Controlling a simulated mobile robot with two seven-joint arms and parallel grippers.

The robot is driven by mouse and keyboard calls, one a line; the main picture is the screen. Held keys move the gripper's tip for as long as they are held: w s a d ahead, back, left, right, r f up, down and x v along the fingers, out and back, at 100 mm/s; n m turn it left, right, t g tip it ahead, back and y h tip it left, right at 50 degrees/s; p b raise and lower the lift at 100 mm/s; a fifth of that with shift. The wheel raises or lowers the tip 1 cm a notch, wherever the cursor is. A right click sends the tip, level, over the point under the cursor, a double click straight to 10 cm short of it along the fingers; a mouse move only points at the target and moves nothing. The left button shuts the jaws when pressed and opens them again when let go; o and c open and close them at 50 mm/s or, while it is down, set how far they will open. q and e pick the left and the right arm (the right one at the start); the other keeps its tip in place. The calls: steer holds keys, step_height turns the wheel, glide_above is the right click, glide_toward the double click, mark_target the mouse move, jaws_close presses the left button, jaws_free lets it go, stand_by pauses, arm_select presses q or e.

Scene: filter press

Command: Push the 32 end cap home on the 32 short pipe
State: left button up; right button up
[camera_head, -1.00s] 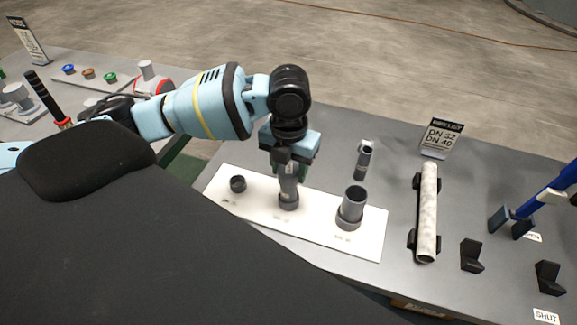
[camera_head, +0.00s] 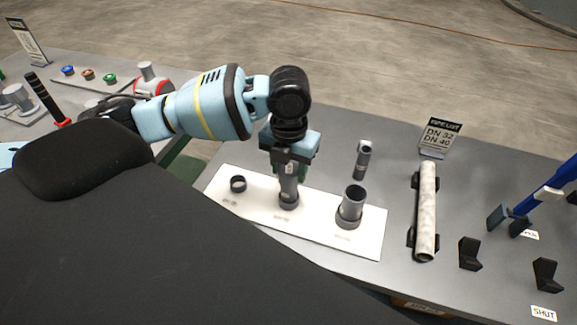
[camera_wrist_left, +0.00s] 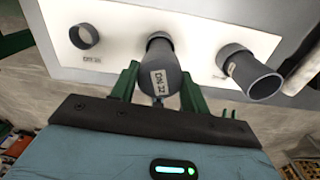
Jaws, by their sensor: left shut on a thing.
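The 32 short pipe is a grey upright tube (camera_head: 289,184) marked DN 32. Its label also shows in the left wrist view (camera_wrist_left: 159,80). The pipe's lower end stands in a wider grey collar, the 32 end cap (camera_head: 288,202), at the middle of a white board; the cap also shows in the left wrist view (camera_wrist_left: 160,43). My left gripper (camera_head: 291,172) comes from above and is shut on the pipe, with a green finger on each side. How deep the pipe sits in the cap cannot be told. My right gripper is not in view.
On the white board (camera_head: 325,239), an empty small ring (camera_head: 238,184) stands left and a larger pipe in a collar (camera_head: 351,204) right. Behind stands a small grey fitting (camera_head: 363,158).

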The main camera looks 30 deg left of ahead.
mark_target(289, 168)
arm_select(q)
steer(key=shift+f, duration=0.7)
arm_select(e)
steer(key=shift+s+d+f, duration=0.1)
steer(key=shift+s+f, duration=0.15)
arm_select(q)
steer(key=o, duration=0.7)
steer(key=shift+r, duration=0.15)
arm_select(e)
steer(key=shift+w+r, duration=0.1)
arm_select(q)
steer(key=shift+r+p, duration=0.55)
steer(key=shift+r, duration=4.85)
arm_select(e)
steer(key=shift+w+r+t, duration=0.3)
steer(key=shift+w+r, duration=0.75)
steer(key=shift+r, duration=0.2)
